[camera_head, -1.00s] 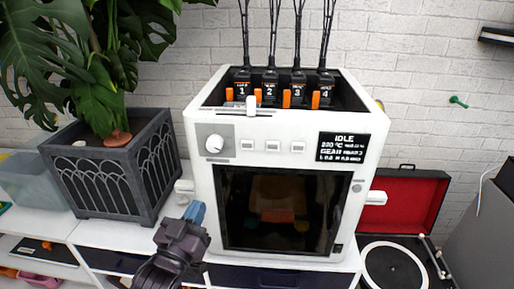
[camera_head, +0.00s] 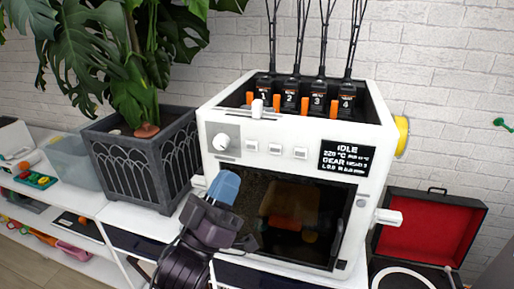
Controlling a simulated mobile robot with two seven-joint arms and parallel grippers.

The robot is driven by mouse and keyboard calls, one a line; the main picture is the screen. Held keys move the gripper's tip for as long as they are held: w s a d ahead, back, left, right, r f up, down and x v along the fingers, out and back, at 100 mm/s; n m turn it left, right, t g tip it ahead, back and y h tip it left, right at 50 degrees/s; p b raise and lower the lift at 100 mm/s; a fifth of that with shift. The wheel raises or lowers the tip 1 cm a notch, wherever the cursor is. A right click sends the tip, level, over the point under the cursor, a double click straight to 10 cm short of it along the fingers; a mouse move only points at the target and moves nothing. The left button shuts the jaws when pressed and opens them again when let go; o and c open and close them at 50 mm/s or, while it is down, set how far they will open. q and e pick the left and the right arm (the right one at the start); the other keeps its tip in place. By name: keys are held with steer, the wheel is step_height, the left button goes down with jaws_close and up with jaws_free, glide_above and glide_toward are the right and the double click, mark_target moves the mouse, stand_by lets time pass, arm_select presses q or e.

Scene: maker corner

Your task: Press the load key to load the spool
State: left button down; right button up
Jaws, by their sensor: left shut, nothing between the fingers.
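A white printer (camera_head: 215,112) stands on the white bench, with a knob (camera_head: 221,142) and a row of three small keys: left key (camera_head: 251,146), middle key (camera_head: 275,149) and right key (camera_head: 300,153). Their labels are too small to read, so I cannot tell which is the load key. The display (camera_head: 346,159) reads IDLE, with a temperature near 220 °C and a GEAR line. A yellow spool (camera_head: 402,137) shows partly at the printer's right side. My left gripper (camera_head: 224,187), blue-tipped, is shut and empty in front of the door's upper left, below the knob and keys. My right gripper is out of view.
A small white slider (camera_head: 257,109) sits on the printer's top front edge. Several numbered feeders with orange tabs stand behind it. A grey planter (camera_head: 140,165) with a large plant is close on the left. A red-lined record player case (camera_head: 430,225) is at the right.

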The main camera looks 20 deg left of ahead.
mark_target(251, 146)
arm_select(q)
steer(key=shift+a, duration=0.2)
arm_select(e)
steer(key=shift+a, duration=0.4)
arm_select(q)
steer(key=shift+w+d+b, duration=0.15)
steer(key=shift+w+b, duration=0.65)
steer(key=shift+w, duration=3.6)
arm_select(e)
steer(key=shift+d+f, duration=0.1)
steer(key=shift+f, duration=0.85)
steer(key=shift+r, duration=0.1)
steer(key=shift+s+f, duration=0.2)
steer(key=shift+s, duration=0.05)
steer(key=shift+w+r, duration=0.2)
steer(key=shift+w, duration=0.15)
arm_select(q)
steer(key=shift+w, duration=0.2)
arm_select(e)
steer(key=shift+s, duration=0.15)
